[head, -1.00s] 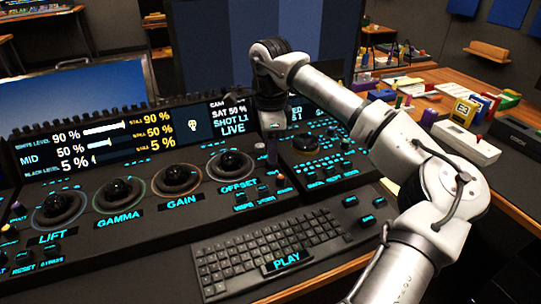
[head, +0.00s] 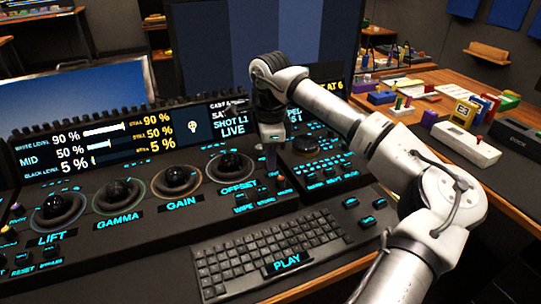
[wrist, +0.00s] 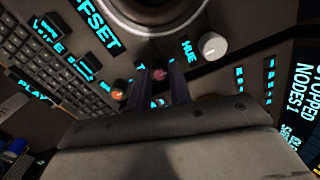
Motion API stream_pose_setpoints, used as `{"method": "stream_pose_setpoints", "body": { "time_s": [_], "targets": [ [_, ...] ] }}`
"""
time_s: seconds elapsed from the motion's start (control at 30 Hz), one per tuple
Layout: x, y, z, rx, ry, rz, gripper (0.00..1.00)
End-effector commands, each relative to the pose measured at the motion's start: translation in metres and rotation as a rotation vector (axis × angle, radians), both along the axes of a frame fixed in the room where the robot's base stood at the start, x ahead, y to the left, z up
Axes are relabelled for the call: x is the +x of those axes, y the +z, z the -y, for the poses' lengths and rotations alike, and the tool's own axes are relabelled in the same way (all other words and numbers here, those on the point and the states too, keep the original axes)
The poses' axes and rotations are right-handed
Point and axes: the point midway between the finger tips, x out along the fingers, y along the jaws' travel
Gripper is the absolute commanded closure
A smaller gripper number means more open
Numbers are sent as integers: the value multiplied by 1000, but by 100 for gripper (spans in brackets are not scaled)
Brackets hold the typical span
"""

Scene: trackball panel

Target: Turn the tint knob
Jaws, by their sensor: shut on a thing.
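The tint knob (wrist: 158,74) is a small pinkish-red cap in the wrist view, beside a partly hidden label that begins with T. My gripper (wrist: 160,76) has one dark finger on each side of it and is shut on it. In the head view my gripper (head: 271,165) points straight down at the panel, right of the OFFSET trackball (head: 231,166). There the tint knob is hidden by my fingers. How far the knob is turned cannot be seen.
A white HUE knob (wrist: 212,45) stands close to the right of my fingers in the wrist view, and an orange-topped knob (wrist: 118,93) close to the left. A keyboard (head: 268,250) lies in front. Another trackball (head: 304,145) is to the right.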

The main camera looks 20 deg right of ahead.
Motion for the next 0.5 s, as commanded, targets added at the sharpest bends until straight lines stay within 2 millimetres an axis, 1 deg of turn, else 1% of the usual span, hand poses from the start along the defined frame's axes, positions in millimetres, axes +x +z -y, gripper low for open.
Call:
{"method": "stream_pose_setpoints", "body": {
  "time_s": [0.27, 0.5],
  "targets": [
    [0, 0, 0, -1, -74, -1, 100],
    [-1, 0, 0, -2, -243, -1, 100]
  ]
}}
